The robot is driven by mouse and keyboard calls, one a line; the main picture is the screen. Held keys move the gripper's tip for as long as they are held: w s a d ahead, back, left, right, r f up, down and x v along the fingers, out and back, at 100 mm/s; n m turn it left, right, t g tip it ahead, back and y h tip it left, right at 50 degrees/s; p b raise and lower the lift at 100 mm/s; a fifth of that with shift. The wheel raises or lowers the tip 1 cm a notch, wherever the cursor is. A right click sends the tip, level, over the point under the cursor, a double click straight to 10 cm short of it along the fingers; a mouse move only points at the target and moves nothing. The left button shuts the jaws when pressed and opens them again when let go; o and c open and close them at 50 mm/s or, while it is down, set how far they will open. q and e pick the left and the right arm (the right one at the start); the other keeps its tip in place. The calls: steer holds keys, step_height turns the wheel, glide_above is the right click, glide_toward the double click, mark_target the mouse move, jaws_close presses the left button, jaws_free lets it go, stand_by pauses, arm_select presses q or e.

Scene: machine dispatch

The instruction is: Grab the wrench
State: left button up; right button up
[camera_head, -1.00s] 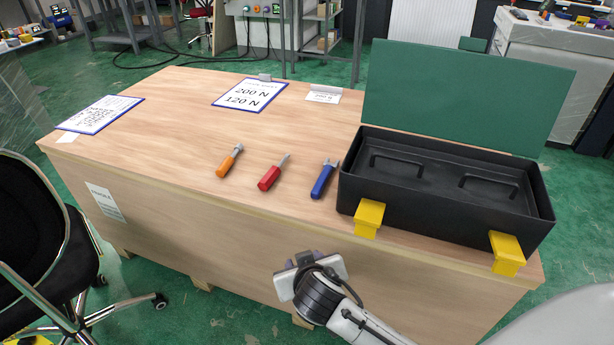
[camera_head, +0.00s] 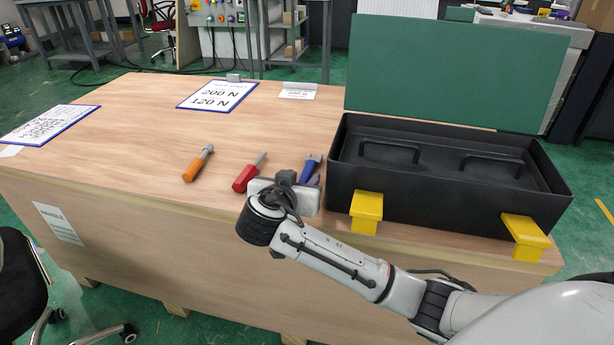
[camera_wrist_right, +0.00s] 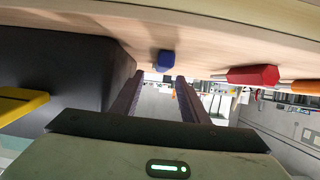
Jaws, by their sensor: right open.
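The blue wrench (camera_head: 311,164) lies on the wooden table, just left of the black toolbox. Its lower part is hidden behind my right gripper in the head view. My right gripper (camera_head: 301,181) is at the table's front edge, in front of the wrench. In the right wrist view, which shows the table at the top, the gripper's two fingers (camera_wrist_right: 158,83) are apart with nothing between them. The end of the blue handle (camera_wrist_right: 166,60) is just beyond the tips, roughly in line with the gap. My left gripper is not in view.
A red-handled screwdriver (camera_head: 245,178) lies close left of the wrench, and an orange-handled tool (camera_head: 194,169) farther left. The black toolbox (camera_head: 450,205), with yellow latches and its green lid up, stands close on the right. The table behind the tools is clear up to the signs (camera_head: 217,95).

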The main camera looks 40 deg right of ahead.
mark_target(306, 173)
steer(key=b+x, duration=0.1)
steer(key=x, duration=0.3)
steer(key=shift+w+a+f, duration=0.1)
steer(key=shift+a+f, duration=0.05)
steer(key=shift+a, duration=0.05)
steer(key=shift+w+d+f, duration=0.15)
steer(key=shift+w+d, duration=0.05)
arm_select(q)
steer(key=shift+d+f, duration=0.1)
arm_select(e)
steer(key=shift+c, duration=0.2)
jaws_close()
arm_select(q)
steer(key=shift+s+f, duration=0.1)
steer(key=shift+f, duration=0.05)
